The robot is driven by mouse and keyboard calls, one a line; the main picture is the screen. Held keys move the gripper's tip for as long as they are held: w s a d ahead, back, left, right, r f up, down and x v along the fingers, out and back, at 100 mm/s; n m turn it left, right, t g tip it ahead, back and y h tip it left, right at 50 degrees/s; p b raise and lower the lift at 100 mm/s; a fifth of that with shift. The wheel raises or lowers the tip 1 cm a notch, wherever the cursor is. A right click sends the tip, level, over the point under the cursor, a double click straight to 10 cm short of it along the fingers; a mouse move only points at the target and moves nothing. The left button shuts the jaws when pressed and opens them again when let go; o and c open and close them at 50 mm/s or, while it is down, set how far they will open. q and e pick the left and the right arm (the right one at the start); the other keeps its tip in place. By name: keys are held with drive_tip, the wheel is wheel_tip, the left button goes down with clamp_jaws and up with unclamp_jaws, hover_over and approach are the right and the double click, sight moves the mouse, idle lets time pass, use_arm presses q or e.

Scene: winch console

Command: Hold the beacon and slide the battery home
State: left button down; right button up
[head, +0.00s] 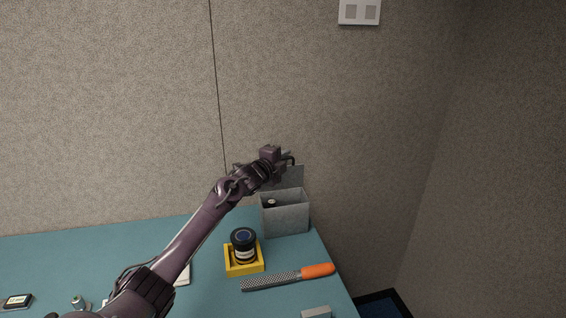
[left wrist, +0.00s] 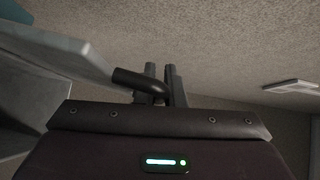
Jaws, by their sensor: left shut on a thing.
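My left gripper (head: 286,157) is raised above the back right of the table, at the open grey box. It is shut on a dark bent handle, which in the left wrist view (left wrist: 138,79) runs from the grey lid (left wrist: 60,45) to between the fingers (left wrist: 165,84). The lid (head: 292,177) stands up at the back of the box. A dark round jar-like thing with a blue top (head: 244,243) stands upright in a yellow holder (head: 244,268); I cannot tell whether it is the beacon. No thing is clearly the battery. My right gripper is not in view.
The grey box (head: 286,219) is open, with a small dark thing (head: 271,202) inside. An orange-handled rasp (head: 317,271) lies near the table's right edge. Small items (head: 18,301) lie at front left. The teal table (head: 80,254) is clear at back left.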

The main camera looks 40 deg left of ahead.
use_arm(q)
drive_tip(key=s+d+m+t+b, duration=0.1)
drive_tip(key=b, duration=0.1)
drive_tip(key=d+f+m+b, duration=0.1)
drive_tip(key=b, duration=0.2)
drive_tip(key=s+d+m+t+b, duration=0.1)
drive_tip(key=b, duration=0.2)
drive_tip(key=shift+s+d+f+t, duration=0.1)
drive_tip(key=shift+s+f+t, duration=0.15)
drive_tip(key=shift+s+t, duration=0.05)
drive_tip(key=shift+s+d+r+m+t+b, duration=0.25)
drive_tip(key=shift+d+m+t+b, duration=0.2)
drive_tip(key=shift+b, duration=0.35)
drive_tip(key=shift+a, duration=0.1)
drive_tip(key=c, duration=1.8)
unclamp_jaws()
drive_tip(key=shift+s, duration=0.1)
drive_tip(key=b+v, duration=0.2)
drive_tip(key=v, duration=0.5)
drive_tip(key=shift+s, duration=0.35)
drive_tip(key=shift+f, duration=0.1)
